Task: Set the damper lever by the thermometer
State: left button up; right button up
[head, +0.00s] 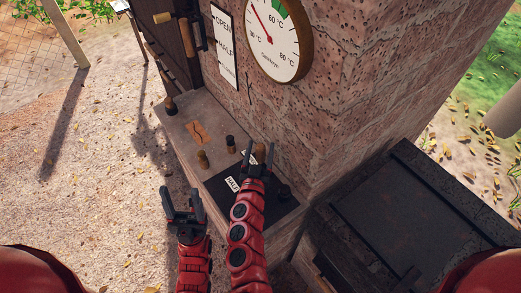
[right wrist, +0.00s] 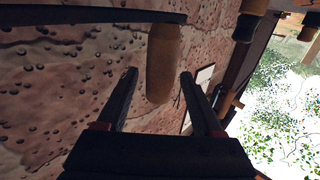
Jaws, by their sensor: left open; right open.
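The round thermometer (head: 272,40) is on the stone wall. Its red needle points up and left, between 30 and 60 °C, outside the green zone near the top. A white sign (head: 223,45) left of it reads OPEN and HALF; its lowest word is unclear. My right gripper (head: 257,158) is open near the wall above the ledge. In the right wrist view a wooden handle (right wrist: 164,65) sits between its spread fingers, under a dark bar. I cannot tell whether they touch or whether this is the damper lever. My left gripper (head: 183,205) is open and empty, left of the ledge.
Dark bars with wooden handles (head: 186,37) stand upper left. A dark box (head: 400,220) stands right.

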grip_shut()
dwell(1.3)
